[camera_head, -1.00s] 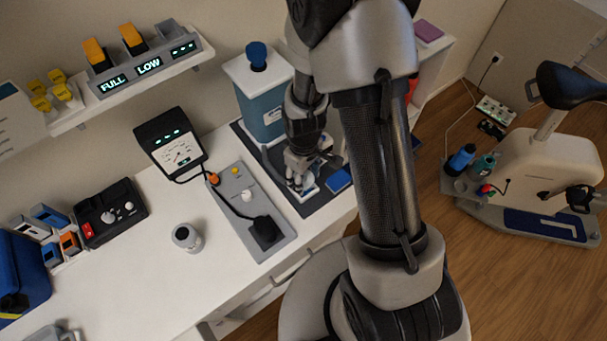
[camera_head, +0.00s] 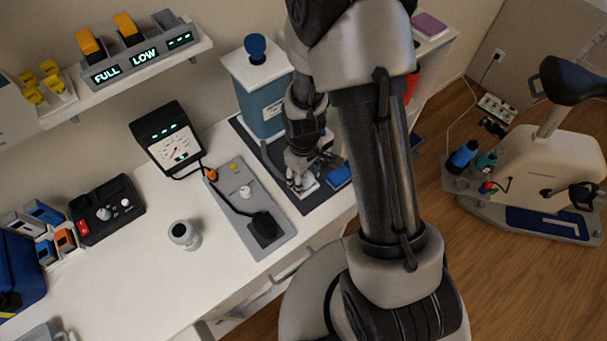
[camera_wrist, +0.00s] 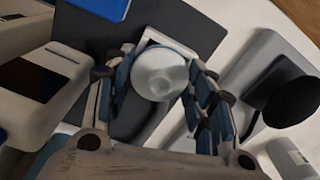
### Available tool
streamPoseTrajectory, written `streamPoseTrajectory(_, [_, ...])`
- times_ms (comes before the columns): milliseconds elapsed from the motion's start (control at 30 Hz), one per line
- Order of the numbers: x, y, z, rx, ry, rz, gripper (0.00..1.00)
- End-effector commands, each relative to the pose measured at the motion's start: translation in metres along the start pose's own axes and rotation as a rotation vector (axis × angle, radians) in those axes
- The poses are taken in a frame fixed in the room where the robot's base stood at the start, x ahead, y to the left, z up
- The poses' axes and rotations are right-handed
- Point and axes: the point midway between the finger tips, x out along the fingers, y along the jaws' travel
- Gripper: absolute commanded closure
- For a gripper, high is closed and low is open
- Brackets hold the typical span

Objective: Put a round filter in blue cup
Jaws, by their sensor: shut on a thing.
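My gripper (camera_head: 298,184) is low over the dark mat at the right end of the white bench. In the wrist view my gripper (camera_wrist: 158,82) has its fingers on either side of a pale round disc (camera_wrist: 160,70), which looks like a round filter, and is shut on it. A white square-edged piece (camera_wrist: 158,36) shows just behind the disc; I cannot tell if they touch. A blue block-like thing (camera_head: 338,175) lies on the mat right of my gripper. I cannot clearly pick out a blue cup; a blue bottle-like container (camera_head: 462,157) stands on the exercise bike's tray.
A tall blue-and-white container (camera_head: 262,100) stands behind my gripper. Left of it is a grey panel (camera_head: 228,208) with a cable and black block (camera_head: 264,229). A white jar (camera_head: 184,235) stands on the bench. The front middle of the bench is clear.

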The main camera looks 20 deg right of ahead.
Motion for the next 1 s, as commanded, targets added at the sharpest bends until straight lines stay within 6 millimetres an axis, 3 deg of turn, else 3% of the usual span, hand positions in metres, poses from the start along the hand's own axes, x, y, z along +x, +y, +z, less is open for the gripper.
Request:
streamPoseTrajectory(433, [0.0010,0.0001,-0.0002,0.000,0.001,0.000,0.68])
streamPoseTrajectory(467, [0.0010,0.0001,-0.0002,0.000,0.001,0.000,0.49])
streamPoseTrajectory(500, [0.0010,0.0001,-0.0002,0.000,0.001,0.000,0.46])
streamPoseTrajectory(800, [0.0010,0.0001,-0.0001,0.000,0.000,0.000,0.27])
streamPoseTrajectory(1000, [0.0010,0.0001,-0.0001,0.000,0.000,0.000,0.27])
